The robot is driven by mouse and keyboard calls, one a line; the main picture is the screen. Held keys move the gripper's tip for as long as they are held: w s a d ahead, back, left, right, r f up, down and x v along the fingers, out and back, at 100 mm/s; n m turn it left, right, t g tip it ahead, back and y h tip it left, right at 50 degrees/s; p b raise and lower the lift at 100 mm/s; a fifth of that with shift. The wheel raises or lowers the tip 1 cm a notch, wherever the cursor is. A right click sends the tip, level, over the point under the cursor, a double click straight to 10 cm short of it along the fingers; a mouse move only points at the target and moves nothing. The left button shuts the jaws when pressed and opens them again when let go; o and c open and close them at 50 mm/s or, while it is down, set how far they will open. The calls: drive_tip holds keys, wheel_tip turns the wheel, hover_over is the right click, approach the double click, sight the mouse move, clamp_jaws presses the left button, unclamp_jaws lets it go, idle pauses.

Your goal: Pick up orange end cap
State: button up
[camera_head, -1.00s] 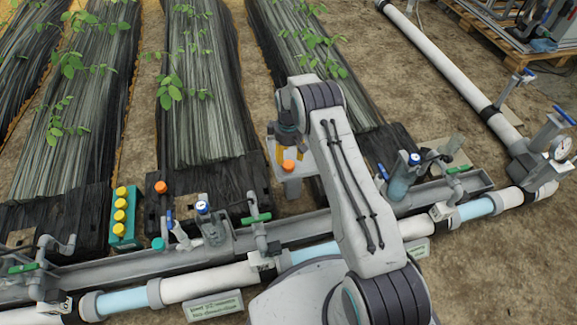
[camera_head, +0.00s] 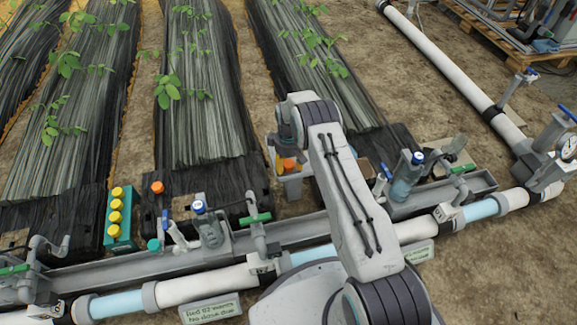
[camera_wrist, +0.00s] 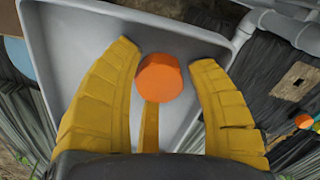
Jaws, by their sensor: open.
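An orange end cap (camera_wrist: 159,78) sits in a grey tray (camera_wrist: 75,25) in the wrist view. It lies between the yellow fingers of my gripper (camera_wrist: 165,85), near their tips, with a gap to each side. My gripper is open. In the head view the cap (camera_head: 289,164) shows just below my gripper (camera_head: 284,158), partly close against the fingers. The tray (camera_head: 294,188) is mostly hidden there by my arm. Another orange cap (camera_head: 157,187) lies on the black sheet at the left.
A teal rack (camera_head: 122,237) with several yellow caps stands at the left. A trough (camera_head: 130,262) and a white pipe (camera_head: 190,285) with valves run across the front. A blue-capped bottle (camera_head: 405,178) stands right of my arm.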

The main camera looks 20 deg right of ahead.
drive_tip(key=c, duration=0.6)
drive_tip(key=shift+r, duration=0.1)
drive_tip(key=shift+c, duration=0.2)
